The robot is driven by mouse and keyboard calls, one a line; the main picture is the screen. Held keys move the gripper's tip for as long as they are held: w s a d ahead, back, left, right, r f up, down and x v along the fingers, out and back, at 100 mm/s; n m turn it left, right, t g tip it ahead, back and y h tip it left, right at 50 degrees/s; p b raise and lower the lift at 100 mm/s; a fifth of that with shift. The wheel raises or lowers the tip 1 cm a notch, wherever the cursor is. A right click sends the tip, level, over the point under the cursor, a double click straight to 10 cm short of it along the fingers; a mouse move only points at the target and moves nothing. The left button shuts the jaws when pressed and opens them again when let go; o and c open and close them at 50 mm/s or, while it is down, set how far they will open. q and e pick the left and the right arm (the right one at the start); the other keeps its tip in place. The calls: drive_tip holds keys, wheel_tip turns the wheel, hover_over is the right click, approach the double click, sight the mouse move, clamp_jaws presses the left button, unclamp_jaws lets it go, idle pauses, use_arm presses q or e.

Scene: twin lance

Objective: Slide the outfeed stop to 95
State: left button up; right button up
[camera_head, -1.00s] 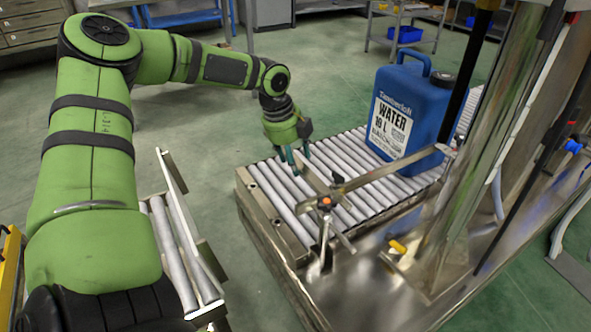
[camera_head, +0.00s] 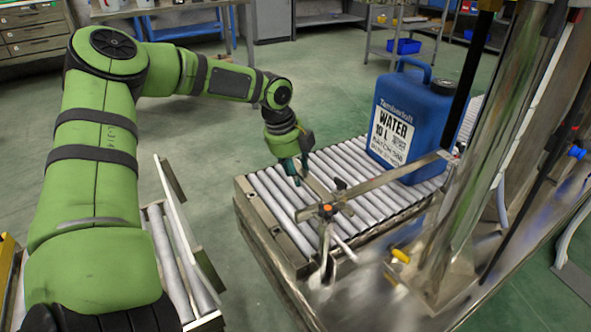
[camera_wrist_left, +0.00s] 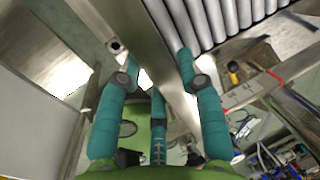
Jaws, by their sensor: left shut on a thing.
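The outfeed stop appears to be the metal plate (camera_head: 316,187) standing across the near end of the roller conveyor (camera_head: 275,203), beside a flat metal bar (camera_head: 385,181) with an orange-capped knob (camera_head: 327,210). My left gripper (camera_head: 291,172) is at the plate's far end, low over the rollers. In the left wrist view its teal fingers (camera_wrist_left: 152,75) are shut around the metal plate (camera_wrist_left: 168,55). A strip with dark marks (camera_wrist_left: 240,93) lies to the right, too blurred to read. The plate's lower edge is partly hidden. My right gripper is not in view.
A blue water jug (camera_head: 415,120) stands on the rollers to the right. A steel machine frame (camera_head: 455,200) with a yellow-handled part (camera_head: 401,256) stands at the right. A second short roller section (camera_head: 168,255) is at the lower left. Green floor is open behind the conveyor.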

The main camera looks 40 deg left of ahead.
use_arm(q)
drive_tip(key=shift+w, duration=0.15)
drive_tip(key=shift+w+d+r, duration=0.1)
drive_tip(key=shift+w+d, duration=0.05)
drive_tip(key=shift+w, duration=0.4)
drive_tip(key=shift+w+d, duration=0.15)
drive_tip(key=shift+w, duration=0.35)
drive_tip(key=o, duration=1)
drive_tip(key=shift+c, duration=0.2)
